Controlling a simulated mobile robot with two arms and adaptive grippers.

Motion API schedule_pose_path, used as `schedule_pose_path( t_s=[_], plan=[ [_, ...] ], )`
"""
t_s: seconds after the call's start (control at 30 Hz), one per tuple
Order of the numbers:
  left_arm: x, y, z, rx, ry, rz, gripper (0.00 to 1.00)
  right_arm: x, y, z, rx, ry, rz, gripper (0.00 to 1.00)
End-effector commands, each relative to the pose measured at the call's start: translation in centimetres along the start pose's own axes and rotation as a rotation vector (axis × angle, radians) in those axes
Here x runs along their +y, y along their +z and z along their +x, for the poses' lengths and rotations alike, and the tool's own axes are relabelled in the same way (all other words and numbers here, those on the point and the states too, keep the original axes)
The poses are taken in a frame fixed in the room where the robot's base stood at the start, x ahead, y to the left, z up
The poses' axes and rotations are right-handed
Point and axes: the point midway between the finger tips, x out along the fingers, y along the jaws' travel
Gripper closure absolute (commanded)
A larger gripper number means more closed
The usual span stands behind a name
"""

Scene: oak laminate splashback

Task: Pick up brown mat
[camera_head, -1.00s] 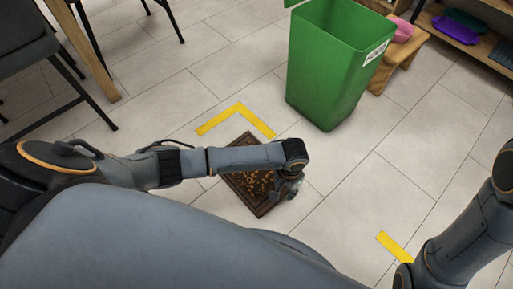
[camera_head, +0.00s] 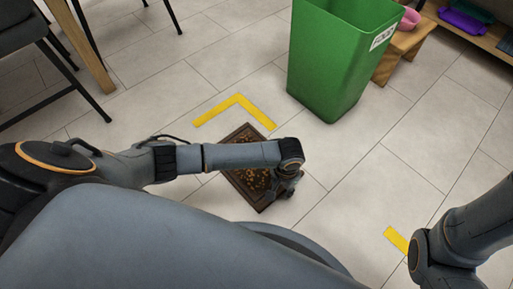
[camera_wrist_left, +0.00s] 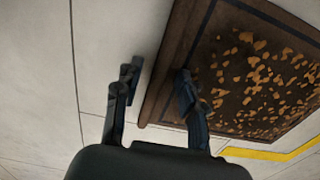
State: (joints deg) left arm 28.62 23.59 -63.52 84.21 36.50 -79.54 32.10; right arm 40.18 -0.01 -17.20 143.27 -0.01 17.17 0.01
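The brown mat (camera_head: 244,137), dark with a pattern of orange-brown leaf shapes, lies on the tiled floor, partly hidden behind my left arm in the head view. My left gripper (camera_head: 283,190) is low at the mat's right edge. In the left wrist view, the left gripper (camera_wrist_left: 158,82) is open, with one finger over the bare floor and the other over the border of the mat (camera_wrist_left: 207,60). The mat's edge runs between the fingers. I cannot tell whether the fingers touch it. My right arm shows at the lower right, but its gripper is out of view.
Yellow corner tape (camera_head: 238,99) lies just beyond the mat, with another yellow strip (camera_head: 396,240) at the lower right. A green bin (camera_head: 330,65) stands behind, beside a wooden stool (camera_head: 402,50). A dark chair (camera_head: 35,70) is at the left. The floor right of the mat is clear.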

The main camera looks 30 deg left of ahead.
Motion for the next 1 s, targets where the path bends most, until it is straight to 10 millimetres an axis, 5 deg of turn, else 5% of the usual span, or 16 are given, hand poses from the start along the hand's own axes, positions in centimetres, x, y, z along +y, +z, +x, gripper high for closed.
schedule_pose_path(
  t_s=[0.03,0.17,0.67,0.9,1.0],
  plan=[
    [0.0,0.0,0.0,0.000,0.000,0.000,0.73,0.0,0.0,0.0,0.000,0.000,0.000,0.68],
    [0.0,0.0,0.0,0.000,0.000,0.000,0.99,0.0,0.0,0.0,0.000,0.000,0.000,0.68],
    [0.0,0.0,-0.8,0.001,0.000,0.000,1.00,0.1,0.2,0.6,0.000,-0.001,0.000,0.68],
    [0.3,-0.2,-4.1,0.001,0.002,0.001,1.00,0.6,0.9,3.1,0.007,-0.002,0.000,0.68],
    [1.7,-1.1,-6.1,0.002,0.005,0.001,1.00,1.2,3.1,1.9,-0.064,0.022,0.007,0.68]
  ],
)
